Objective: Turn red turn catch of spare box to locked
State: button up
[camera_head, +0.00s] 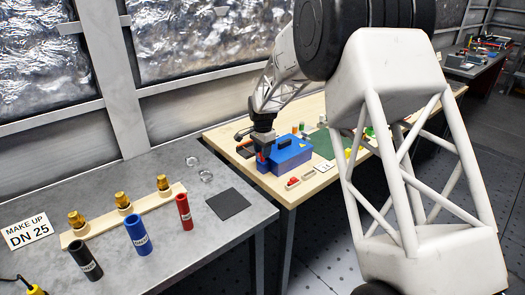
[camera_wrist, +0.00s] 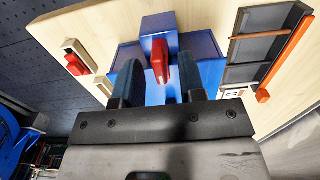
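The blue spare box (camera_head: 289,157) stands on the wooden bench top, with a dark handle on its lid. In the wrist view the blue box (camera_wrist: 158,24) lies below my gripper. Its red turn catch (camera_wrist: 160,61) is an elongated piece, running roughly up and down the picture. My gripper (camera_wrist: 166,82) is open, with one dark finger on each side of the catch and visible gaps between. In the head view my gripper (camera_head: 263,151) is at the box's left end, and covers most of the catch. I cannot tell whether the fingers touch the catch.
A second red catch on a pale block (camera_wrist: 76,60) sits left of the box in the wrist view. A black tray (camera_wrist: 257,48) with an orange bar is on the right. A grey table (camera_head: 150,200) with brass fittings and coloured cylinders stands at the left in the head view.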

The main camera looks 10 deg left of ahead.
jog(key=shift+r, duration=3.85)
